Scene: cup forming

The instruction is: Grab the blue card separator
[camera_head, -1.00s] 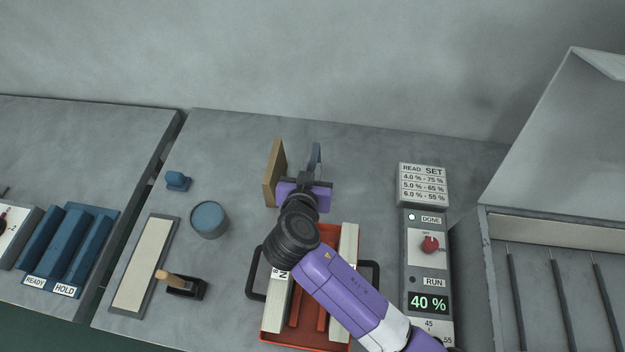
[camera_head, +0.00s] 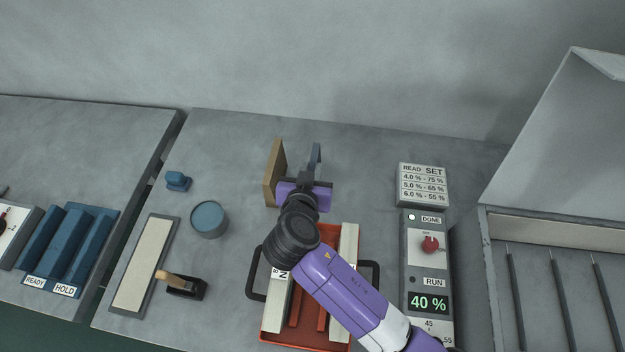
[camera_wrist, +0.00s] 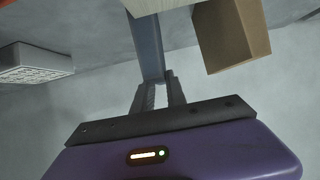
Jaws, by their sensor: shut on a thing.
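The blue card separator (camera_head: 316,155) is a thin upright blue-grey panel at the back of the bench, right of a brown block (camera_head: 273,172). It also shows in the wrist view (camera_wrist: 148,48) as a narrow blue-grey strip. My gripper (camera_wrist: 160,88) is shut on its near edge, with the two fingers close together.
A red tray (camera_head: 305,338) with pale strips lies under my arm. A control box (camera_head: 428,270) reading 40 % stands to the right. A round blue-topped pot (camera_head: 208,217), a pale board (camera_head: 145,265) and a wooden-handled tool (camera_head: 181,284) are to the left.

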